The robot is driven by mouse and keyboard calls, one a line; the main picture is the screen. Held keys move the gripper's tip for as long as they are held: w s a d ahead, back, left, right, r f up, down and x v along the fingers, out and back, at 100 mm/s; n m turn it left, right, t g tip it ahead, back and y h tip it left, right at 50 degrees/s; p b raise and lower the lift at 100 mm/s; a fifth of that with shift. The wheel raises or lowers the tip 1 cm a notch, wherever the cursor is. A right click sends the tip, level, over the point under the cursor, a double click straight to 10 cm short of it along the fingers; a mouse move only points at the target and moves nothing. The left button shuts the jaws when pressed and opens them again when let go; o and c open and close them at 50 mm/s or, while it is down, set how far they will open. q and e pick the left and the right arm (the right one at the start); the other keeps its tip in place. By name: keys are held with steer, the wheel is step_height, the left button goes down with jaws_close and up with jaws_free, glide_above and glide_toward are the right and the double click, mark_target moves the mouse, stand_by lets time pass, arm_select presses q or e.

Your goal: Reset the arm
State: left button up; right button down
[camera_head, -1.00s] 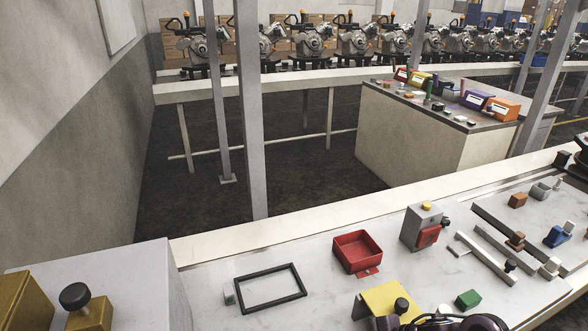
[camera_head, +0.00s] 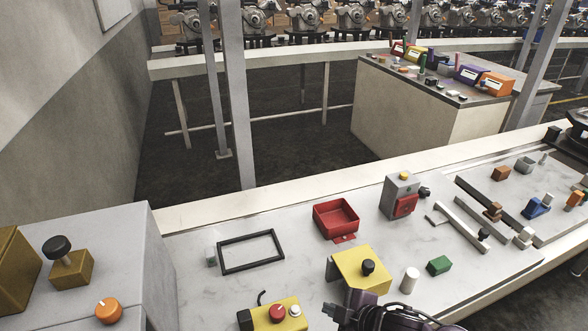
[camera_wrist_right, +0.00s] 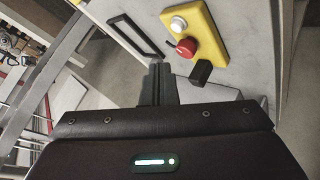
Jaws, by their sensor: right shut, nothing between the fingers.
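My right gripper (camera_head: 331,311) shows at the bottom edge of the head view, pointing left, just right of the yellow box with a red button (camera_head: 277,313). Its dark fingers (camera_wrist_right: 157,82) are together and empty in the right wrist view. In that view the yellow box (camera_wrist_right: 197,32) with its red and white buttons lies beyond and right of the fingertips, apart from them. Part of my dark right arm shows behind the gripper in the head view. My left gripper is not in view.
On the worktop are a black frame (camera_head: 251,251), a red tray (camera_head: 336,219), a yellow block with a black knob (camera_head: 359,270), a white cylinder (camera_head: 411,280), and a green block (camera_head: 439,265). A grey cabinet (camera_head: 120,240) with an orange knob (camera_head: 109,310) stands left.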

steer(key=s+d+r+m+g+h, duration=0.2)
steer(key=s+d+m+g+h, duration=0.3)
steer(key=s+d+m, duration=0.8)
steer(key=s+a+f+m+h, duration=0.1)
steer(key=s+f, duration=0.1)
steer(key=f, duration=1.4)
steer(key=s+a+f+m, duration=0.1)
steer(key=s+f, duration=0.1)
steer(key=f, duration=1.4)
steer(key=s+d+f+g, duration=0.1)
steer(key=s+d+f, duration=0.1)
steer(key=s+f, duration=0.6)
steer(key=s+d+f, duration=0.1)
steer(key=s+f, duration=0.7)
steer(key=s, duration=0.3)
steer(key=shift+d+g+h, duration=0.3)
steer(key=shift+d+g, duration=0.05)
steer(key=shift+g, duration=0.05)
